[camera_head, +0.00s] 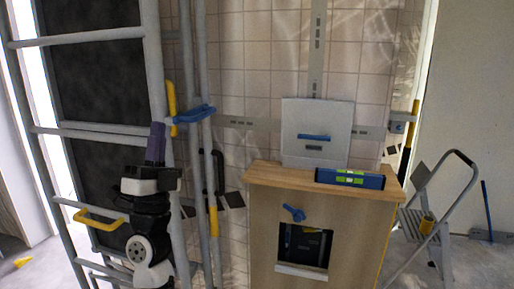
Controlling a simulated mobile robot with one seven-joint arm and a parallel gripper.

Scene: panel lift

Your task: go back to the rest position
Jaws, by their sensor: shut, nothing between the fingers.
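My arm stands at the left, in front of the grey scaffold frame. My gripper (155,143) points upward at its top end, with its dark purple fingers together and nothing visible between them. It is well to the left of the pale panel (317,115) and apart from it. The panel has a blue handle (314,137) and stands upright at the back of the wooden cabinet top (275,172), against the wall rails. I cannot tell whether it is fixed there.
A blue spirit level (350,179) lies on the cabinet. The cabinet front has a blue knob (293,213) and a dark opening (304,244). Scaffold tubes (88,36) rise close around my arm. A folding step stool (437,215) stands at the right, near a plain wall.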

